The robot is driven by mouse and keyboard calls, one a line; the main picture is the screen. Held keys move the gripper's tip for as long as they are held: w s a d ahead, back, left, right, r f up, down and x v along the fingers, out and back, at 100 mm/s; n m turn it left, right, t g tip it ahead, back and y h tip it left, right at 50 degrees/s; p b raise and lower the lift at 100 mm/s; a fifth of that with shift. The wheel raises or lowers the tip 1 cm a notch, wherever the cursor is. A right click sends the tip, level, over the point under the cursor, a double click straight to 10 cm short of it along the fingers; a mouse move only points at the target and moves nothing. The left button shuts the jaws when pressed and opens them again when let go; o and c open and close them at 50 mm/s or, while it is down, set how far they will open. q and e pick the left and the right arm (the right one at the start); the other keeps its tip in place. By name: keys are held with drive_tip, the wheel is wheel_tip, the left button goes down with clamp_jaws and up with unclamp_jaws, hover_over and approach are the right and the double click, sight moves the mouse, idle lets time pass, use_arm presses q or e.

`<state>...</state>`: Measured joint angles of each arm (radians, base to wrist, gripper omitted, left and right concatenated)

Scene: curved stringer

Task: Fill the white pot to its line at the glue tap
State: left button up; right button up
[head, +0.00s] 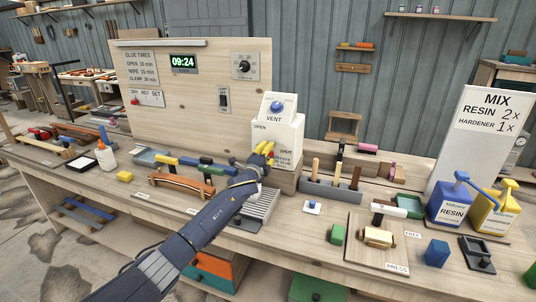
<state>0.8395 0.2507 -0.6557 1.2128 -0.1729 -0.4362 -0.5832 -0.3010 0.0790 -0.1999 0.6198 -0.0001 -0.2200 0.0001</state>
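My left gripper (258,165) is at the front of a white box (289,133) marked VENT, OPEN and SHUT. It is close to yellow parts (266,148) on that box's front. I cannot tell whether these are a lever or fingertips, or whether the gripper touches the box. Its fingers are too small and overlapped to show if they are open or shut. My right gripper is not in view. I cannot make out a white pot with a line, or a tap labelled for glue. A white bottle with an orange tip (110,157) stands at the left of the bench.
A row of clamps (190,163) and a curved wooden piece (182,183) lie left of my forearm. A grey tool rack (329,191), a press board (372,242), a blue RESIN jug (450,207) and a yellow jug (493,212) stand to the right.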

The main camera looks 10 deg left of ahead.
use_arm(q)
drive_tip(key=v, duration=1.2)
idle(0.3)
drive_tip(key=shift+s+d+f, duration=0.1)
